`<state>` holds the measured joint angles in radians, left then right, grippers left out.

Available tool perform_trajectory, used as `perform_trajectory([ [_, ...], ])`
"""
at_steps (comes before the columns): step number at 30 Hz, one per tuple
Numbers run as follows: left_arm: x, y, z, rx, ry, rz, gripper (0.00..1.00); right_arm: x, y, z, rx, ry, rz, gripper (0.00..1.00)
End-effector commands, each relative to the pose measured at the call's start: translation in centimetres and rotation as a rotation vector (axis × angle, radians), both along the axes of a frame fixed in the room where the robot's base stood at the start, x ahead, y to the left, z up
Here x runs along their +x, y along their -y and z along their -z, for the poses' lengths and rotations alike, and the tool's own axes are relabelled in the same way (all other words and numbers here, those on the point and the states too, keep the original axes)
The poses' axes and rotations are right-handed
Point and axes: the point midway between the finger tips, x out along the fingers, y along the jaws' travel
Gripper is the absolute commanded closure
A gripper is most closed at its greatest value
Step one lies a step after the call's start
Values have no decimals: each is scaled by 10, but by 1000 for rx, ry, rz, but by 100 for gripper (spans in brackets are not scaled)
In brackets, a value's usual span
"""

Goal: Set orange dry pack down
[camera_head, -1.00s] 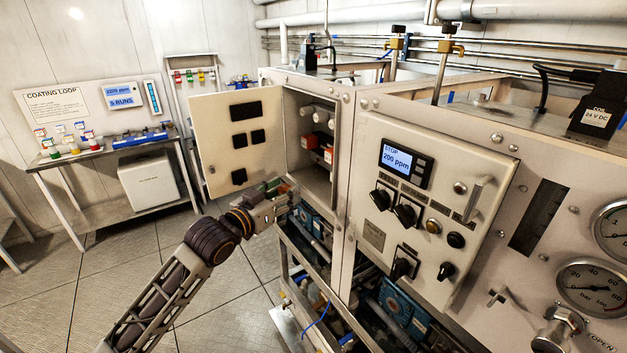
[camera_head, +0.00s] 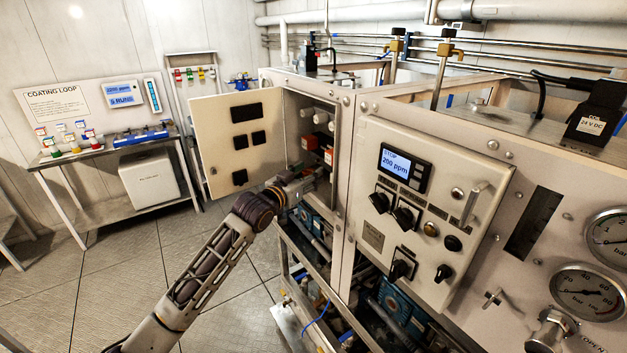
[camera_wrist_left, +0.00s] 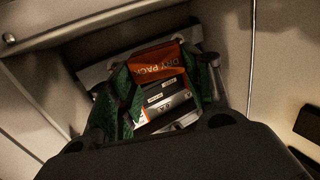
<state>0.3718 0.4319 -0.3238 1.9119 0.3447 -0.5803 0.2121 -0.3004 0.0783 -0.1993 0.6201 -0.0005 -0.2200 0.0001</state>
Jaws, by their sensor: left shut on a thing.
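The orange dry pack (camera_wrist_left: 157,62), with DRY PACK lettering, shows in the left wrist view between the green fingers of my left gripper (camera_wrist_left: 160,72). The gripper is shut on it. In the head view my left gripper (camera_head: 296,184) is at the lower front of the open cabinet (camera_head: 313,105), its tip reaching into the opening. I cannot clearly make out the held pack there. A white and orange box with dark print (camera_wrist_left: 165,104) lies just below the pack in the wrist view; I cannot tell whether they touch. My right gripper is out of view.
The cabinet door (camera_head: 238,142) stands open to the left of my arm. Orange-and-white items (camera_head: 328,157) sit inside the cabinet. The control panel (camera_head: 420,200) stands to the right. A side table (camera_head: 100,153) with bottles is at the far left, with open floor before it.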

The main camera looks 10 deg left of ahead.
Motion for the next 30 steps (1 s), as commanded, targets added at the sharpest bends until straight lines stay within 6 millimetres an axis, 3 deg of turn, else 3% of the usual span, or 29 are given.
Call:
perform_trajectory([
  [10, 29, 12, -1, -1, 1, 1, 74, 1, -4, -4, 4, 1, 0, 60],
  [23, 31, 12, 2, -1, -1, 1, 74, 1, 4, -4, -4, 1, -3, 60],
  [30, 30, 12, 23, 0, -3, 1, 74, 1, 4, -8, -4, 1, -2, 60],
])
